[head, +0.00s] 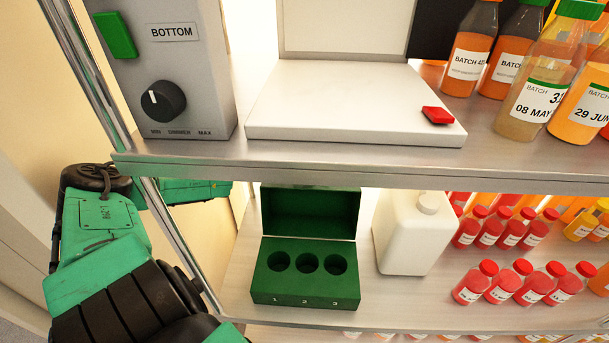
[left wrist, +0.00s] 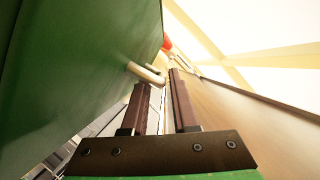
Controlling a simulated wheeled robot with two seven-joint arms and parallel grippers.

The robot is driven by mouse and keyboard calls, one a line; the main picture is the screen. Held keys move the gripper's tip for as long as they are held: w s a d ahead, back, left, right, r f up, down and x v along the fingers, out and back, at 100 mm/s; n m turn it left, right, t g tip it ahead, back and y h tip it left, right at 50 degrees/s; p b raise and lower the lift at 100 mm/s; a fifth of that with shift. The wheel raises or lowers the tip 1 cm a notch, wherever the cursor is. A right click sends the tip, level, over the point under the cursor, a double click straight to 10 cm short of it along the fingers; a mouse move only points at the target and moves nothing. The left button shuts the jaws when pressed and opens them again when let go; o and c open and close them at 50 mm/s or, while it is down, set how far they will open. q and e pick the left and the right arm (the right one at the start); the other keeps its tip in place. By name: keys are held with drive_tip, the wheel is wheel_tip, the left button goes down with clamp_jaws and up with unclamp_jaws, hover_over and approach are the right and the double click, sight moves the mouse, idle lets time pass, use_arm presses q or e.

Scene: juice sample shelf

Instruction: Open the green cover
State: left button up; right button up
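The green box (head: 305,290) stands on the lower shelf, its front holding a row of three round holes numbered 1, 2 and 3. Its green cover (head: 312,213) is up, standing at the back of the box, with the holes uncovered. In the left wrist view a large green surface, seemingly the cover (left wrist: 70,70), fills the left side, with a pale handle (left wrist: 147,73) sticking out near the fingertips. My left gripper (left wrist: 160,78) has its two fingers apart, with nothing clearly held between them. Whether a finger touches the handle I cannot tell. My right gripper is not in view.
A white jug (head: 412,235) stands right of the box, with several red-capped bottles (head: 505,282) beyond it. The upper shelf (head: 350,165) overhangs the box and carries a grey control box (head: 175,75), a white scale-like plate (head: 350,105) and several juice bottles. A metal post (head: 180,235) stands left.

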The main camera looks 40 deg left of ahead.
use_arm(q)
clamp_jaws()
idle(1.4)
